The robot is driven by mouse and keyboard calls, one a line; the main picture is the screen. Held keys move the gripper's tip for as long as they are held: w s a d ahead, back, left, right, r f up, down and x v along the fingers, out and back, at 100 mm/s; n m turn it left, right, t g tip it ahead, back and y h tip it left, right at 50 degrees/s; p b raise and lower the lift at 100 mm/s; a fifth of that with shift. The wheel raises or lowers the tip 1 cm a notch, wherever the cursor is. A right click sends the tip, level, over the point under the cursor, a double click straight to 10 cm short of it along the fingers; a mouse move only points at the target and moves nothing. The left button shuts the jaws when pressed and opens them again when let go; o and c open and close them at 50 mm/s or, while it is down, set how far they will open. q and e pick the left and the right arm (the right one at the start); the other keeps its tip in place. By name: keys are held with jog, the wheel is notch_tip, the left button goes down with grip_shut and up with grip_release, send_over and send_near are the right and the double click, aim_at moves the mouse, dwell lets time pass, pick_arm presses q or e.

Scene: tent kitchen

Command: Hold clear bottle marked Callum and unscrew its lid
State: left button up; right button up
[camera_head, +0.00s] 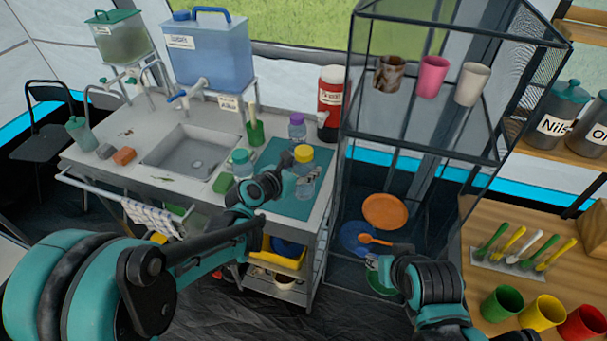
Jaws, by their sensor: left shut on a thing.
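A clear bottle with a yellow lid (303,154) stands upright on the teal mat (296,208) on the counter. A label on its side is too small to read, so I cannot confirm the name Callum. My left gripper (298,180) is at the bottle's left side, shut on its body below the lid. The lid is on. My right gripper (384,268) is low at the right, in front of the rack and well away from the bottle. Its fingers are small and partly hidden, so its opening is unclear.
A purple-lidded bottle (297,127) stands just behind, and a teal-lidded bottle (241,162) stands to the left. A sink (186,153) is further left. A red flask (329,100) stands at the counter's back right. The wire rack (343,120) rises close to the right.

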aim_at(299, 160)
pick_arm(q)
jog(key=shift+r+p, duration=0.5)
jog(key=shift+r, duration=1.3)
